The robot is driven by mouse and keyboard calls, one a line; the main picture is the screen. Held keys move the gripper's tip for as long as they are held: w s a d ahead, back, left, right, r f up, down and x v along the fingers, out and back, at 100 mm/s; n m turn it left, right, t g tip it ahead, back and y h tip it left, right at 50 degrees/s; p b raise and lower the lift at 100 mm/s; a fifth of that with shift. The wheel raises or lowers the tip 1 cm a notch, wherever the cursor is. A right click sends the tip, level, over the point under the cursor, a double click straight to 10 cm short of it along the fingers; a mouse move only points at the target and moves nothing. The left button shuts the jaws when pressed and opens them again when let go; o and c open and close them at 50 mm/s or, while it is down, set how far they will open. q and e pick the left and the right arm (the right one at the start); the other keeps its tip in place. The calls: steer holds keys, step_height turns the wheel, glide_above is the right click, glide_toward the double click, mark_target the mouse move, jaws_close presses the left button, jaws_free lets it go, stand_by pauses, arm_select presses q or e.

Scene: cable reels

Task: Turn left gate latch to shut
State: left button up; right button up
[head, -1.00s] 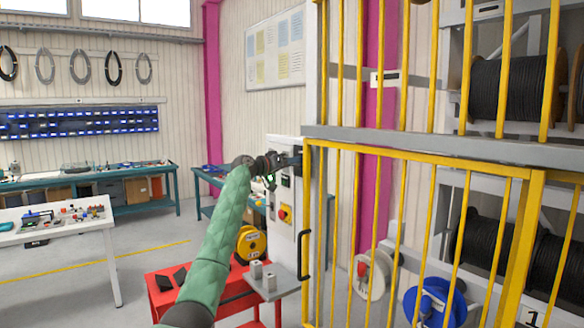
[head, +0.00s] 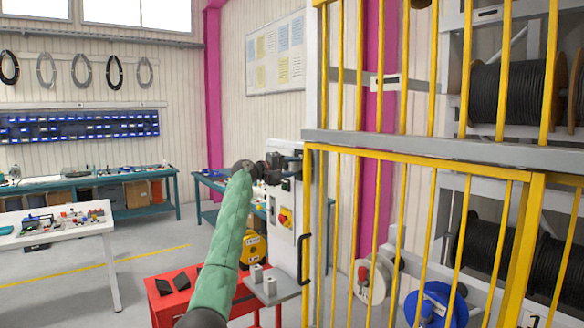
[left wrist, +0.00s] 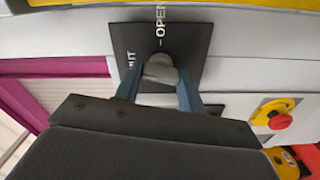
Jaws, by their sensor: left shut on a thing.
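The left gate latch (left wrist: 160,68) shows in the left wrist view as a rounded grey knob on a dark plate (left wrist: 188,38). The plate is printed OPEN, with letters ending in "UT" to the left. My left gripper (left wrist: 158,82) is shut on the latch, one blue-grey finger on each side. In the head view my left gripper (head: 290,160) is at the white cabinet beside the yellow gate (head: 405,230). The latch is hard to make out there, largely hidden by the gripper. My right gripper is not in view.
A red-and-yellow stop switch (head: 286,217) is on the white cabinet (head: 282,245) below my gripper. A dark gate handle (head: 303,258) is lower right. Cable reels stand behind the bars.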

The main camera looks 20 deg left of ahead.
arm_select(q)
steer(key=n, duration=0.2)
steer(key=shift+a+n, duration=0.1)
steer(key=shift+n, duration=0.3)
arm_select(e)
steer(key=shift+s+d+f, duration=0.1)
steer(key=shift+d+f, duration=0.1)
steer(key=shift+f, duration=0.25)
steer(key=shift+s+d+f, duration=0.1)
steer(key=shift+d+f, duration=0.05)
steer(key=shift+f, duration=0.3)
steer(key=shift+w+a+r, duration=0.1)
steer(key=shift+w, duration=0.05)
arm_select(q)
steer(key=o, duration=0.8)
steer(key=shift+o, duration=0.8)
steer(key=shift+f, duration=0.1)
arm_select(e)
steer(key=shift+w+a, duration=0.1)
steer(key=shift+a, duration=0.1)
